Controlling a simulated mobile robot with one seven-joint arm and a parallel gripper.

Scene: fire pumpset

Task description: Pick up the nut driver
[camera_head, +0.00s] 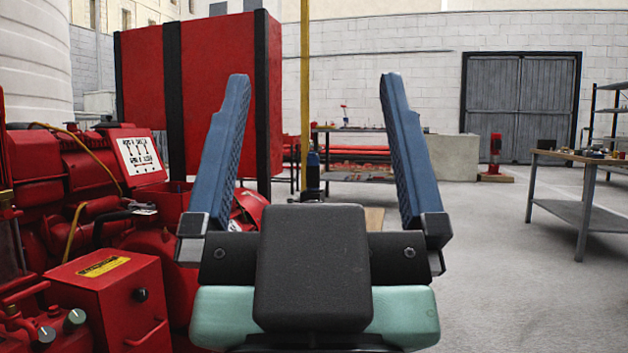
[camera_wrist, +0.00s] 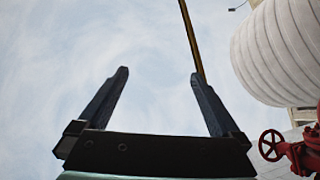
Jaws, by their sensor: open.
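My gripper (camera_head: 314,78) is open and empty, its two blue fingers spread wide and pointing up in the head view. In the wrist view my gripper (camera_wrist: 159,73) is also open, with only cloudy sky between its fingers. I cannot make out a nut driver for certain in either view. Small items lie on the workbench (camera_head: 569,156) at the right, and a small upright object with red on it (camera_head: 345,114) stands on the far table (camera_head: 352,129). Both are too small to identify.
Red pump machinery (camera_head: 95,200) fills the left side, with a tall red cabinet (camera_head: 215,95) behind it. A yellow pole (camera_head: 305,80) stands ahead. Grey floor (camera_head: 490,260) is open at the right, toward dark double doors (camera_head: 519,105). A red valve wheel (camera_wrist: 271,145) shows in the wrist view.

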